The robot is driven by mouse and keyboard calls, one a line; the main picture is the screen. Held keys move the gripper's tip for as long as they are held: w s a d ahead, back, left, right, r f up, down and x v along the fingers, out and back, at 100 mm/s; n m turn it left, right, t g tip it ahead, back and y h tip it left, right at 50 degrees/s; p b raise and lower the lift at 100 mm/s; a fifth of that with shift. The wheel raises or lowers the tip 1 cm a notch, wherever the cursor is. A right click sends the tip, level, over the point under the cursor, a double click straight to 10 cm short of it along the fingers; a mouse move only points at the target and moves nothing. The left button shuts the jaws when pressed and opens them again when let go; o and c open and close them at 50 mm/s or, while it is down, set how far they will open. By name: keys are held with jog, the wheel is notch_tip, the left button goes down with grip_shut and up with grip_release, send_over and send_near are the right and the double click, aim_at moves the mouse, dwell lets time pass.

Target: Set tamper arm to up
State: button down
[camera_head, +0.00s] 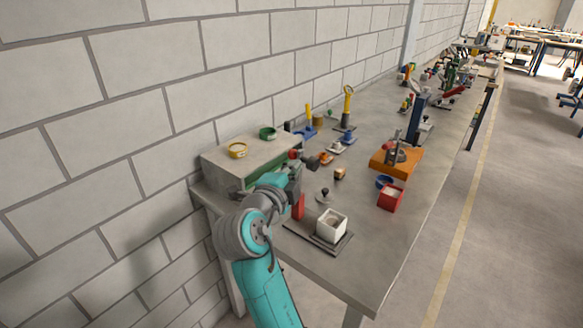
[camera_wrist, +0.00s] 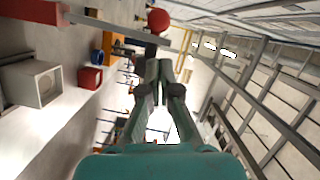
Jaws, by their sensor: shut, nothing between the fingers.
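A red ball knob (camera_wrist: 158,20) sits by a grey bar (camera_wrist: 115,27) at the top of the wrist view. The bar appears to be the tamper arm; its hinge and exact tilt are not clear. In the head view a red knob (camera_head: 293,154) shows just beyond my gripper (camera_head: 297,168), with a dark cylinder (camera_head: 312,163) to its right. My gripper also shows in the wrist view (camera_wrist: 160,68); its fingers are together and empty, near the bar and knob. Touching or apart cannot be told. A white square box (camera_head: 331,226) with a round opening stands on a dark plate.
A red box (camera_head: 390,198), a blue ring (camera_head: 384,181) and an orange block (camera_head: 395,162) stand to the right. A grey raised box (camera_head: 228,157) is against the wall at left. Several small tools stand farther back. The table's front right is clear.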

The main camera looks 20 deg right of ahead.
jog(key=f+v, duration=0.1)
jog(key=v, duration=0.7)
jog(key=s+d+f+n+t+y, duration=0.1)
jog(key=s+f+n+y, duration=0.2)
jog(key=f+n, duration=0.35)
jog(key=s+d+f+n+t+y, duration=0.1)
jog(key=s+d+f+n+y, duration=0.2)
jog(key=f, duration=0.7)
jog(key=s+f+n+y, duration=0.2)
jog(key=s+f+n, duration=0.5)
jog(key=s+f, duration=0.3)
jog(key=s+d+f+n+g+y, duration=0.1)
jog(key=s+f+n, duration=0.1)
jog(key=s, duration=0.6)
jog(key=s+d+f+n+y, duration=0.1)
jog(key=s+n+y, duration=0.15)
jog(key=s, duration=0.55)
jog(key=s+r, duration=0.2)
jog(key=s, duration=0.5)
jog(key=s+d+r+n+h, duration=0.1)
jog(key=s+r, duration=0.1)
jog(key=s, duration=0.5)
jog(key=shift+d+r+n, duration=0.2)
jog(key=shift+r+n, duration=0.1)
jog(key=shift+r, duration=0.1)
